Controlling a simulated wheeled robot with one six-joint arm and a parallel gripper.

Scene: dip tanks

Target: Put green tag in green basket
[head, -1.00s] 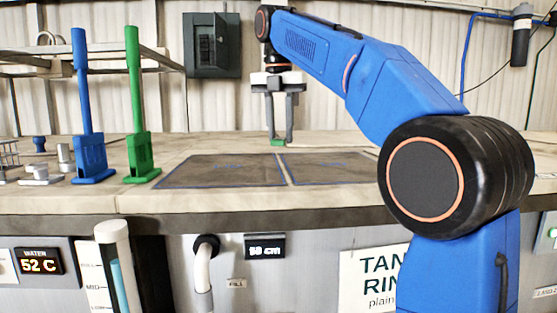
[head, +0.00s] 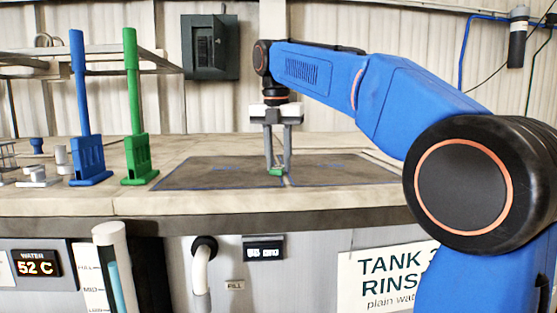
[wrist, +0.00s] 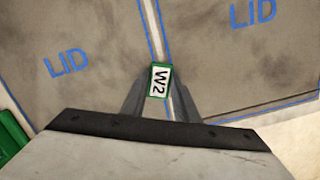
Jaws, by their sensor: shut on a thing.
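My gripper (head: 278,165) points down over the tank lids, its fingers shut on the green tag (head: 276,172). In the wrist view the tag (wrist: 158,80) has a green rim and a white face reading "W2", and it sits between the fingertips near the seam between two lids. I cannot tell how far above the lids it hangs. A green basket (head: 138,160) with a tall upright green handle stands on the bench, left of the lids and of my gripper. A green edge at the lower left of the wrist view (wrist: 12,138) is probably part of this basket.
A blue basket (head: 90,160) with a tall handle stands just left of the green one. Small metal items (head: 38,176) and a wire rack lie at the far left. The flat dark lids (head: 215,173) marked "LID" are otherwise clear. A grey box (head: 210,47) hangs on the wall.

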